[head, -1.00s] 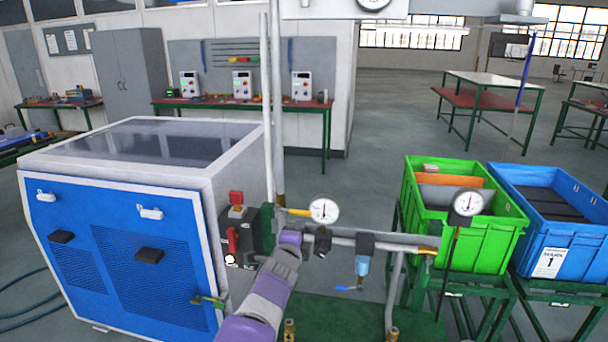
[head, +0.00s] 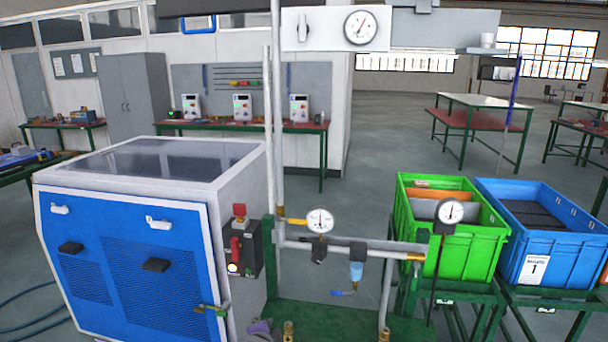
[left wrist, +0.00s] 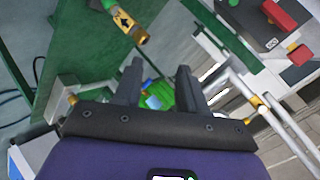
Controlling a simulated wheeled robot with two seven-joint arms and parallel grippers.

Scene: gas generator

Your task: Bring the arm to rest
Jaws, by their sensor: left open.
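My left gripper (left wrist: 160,85) shows in the left wrist view with its two dark fingers apart and nothing between them. Beyond the fingers are blurred pipes and a green surface. In the head view only a small purple-grey piece of my arm shows at the bottom, beside the blue-fronted generator (head: 135,265); the gripper itself is not seen there. The dark control box (head: 243,248) with a red switch stands on the generator's side and also shows in the left wrist view (left wrist: 250,22). My right gripper is in neither view.
A green crate (head: 465,250) and a blue crate (head: 575,255) sit on stands at the right.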

